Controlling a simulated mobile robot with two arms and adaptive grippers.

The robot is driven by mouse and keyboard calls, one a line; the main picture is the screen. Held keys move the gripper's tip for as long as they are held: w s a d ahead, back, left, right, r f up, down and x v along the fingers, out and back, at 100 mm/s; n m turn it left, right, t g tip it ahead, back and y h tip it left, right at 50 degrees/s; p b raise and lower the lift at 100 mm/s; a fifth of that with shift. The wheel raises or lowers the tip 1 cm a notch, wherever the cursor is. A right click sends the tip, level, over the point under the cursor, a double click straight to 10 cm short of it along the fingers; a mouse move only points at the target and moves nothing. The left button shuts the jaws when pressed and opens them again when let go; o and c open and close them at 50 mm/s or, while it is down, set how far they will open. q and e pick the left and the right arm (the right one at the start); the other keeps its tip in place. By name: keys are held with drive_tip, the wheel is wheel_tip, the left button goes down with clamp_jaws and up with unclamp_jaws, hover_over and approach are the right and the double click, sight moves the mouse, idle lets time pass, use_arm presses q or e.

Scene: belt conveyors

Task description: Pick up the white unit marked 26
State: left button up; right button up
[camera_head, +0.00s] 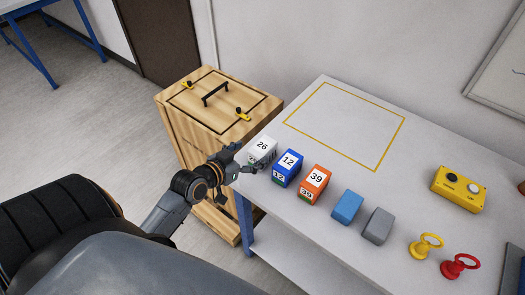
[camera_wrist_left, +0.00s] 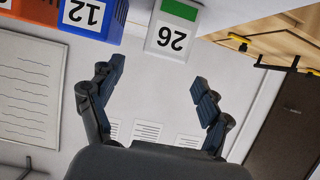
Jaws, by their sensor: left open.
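The white unit marked 26 (camera_head: 262,147) stands on the white table near its left edge, at the left end of a row of blocks. In the left wrist view the white unit (camera_wrist_left: 174,37) shows its 26 label and a green patch, ahead of the fingertips. My left gripper (camera_head: 240,165) is beside the unit on its near left side. In the left wrist view the left gripper (camera_wrist_left: 158,78) has its two fingers spread with nothing between them. The gripper hides part of the unit's front in the head view. My right gripper is not seen.
A blue unit marked 12 (camera_head: 287,167) stands close right of the white unit, then an orange unit marked 39 (camera_head: 315,183). Blue (camera_head: 347,207) and grey (camera_head: 378,224) blocks follow. A wooden crate (camera_head: 184,132) stands left of the table. A yellow-outlined area (camera_head: 346,125) is empty.

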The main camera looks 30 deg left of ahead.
sight(262, 146)
use_arm(q)
drive_tip(key=shift+x, duration=0.95)
drive_tip(key=shift+w+f+p, duration=0.15)
drive_tip(key=shift+w+p, duration=0.25)
drive_tip(key=shift+w, duration=0.1)
drive_tip(key=x, duration=0.3)
drive_tip(key=shift+w+f+p, duration=0.15)
drive_tip(key=shift+w+p, duration=0.1)
drive_tip(key=shift+p, duration=0.15)
drive_tip(key=shift+w+f, duration=0.25)
drive_tip(key=shift+w, duration=0.1)
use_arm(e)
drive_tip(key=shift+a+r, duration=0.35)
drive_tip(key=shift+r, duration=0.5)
use_arm(q)
drive_tip(key=shift+s, duration=0.1)
drive_tip(key=c, duration=1.4)
drive_tip(key=shift+r, duration=0.1)
drive_tip(key=shift+c, duration=0.7)
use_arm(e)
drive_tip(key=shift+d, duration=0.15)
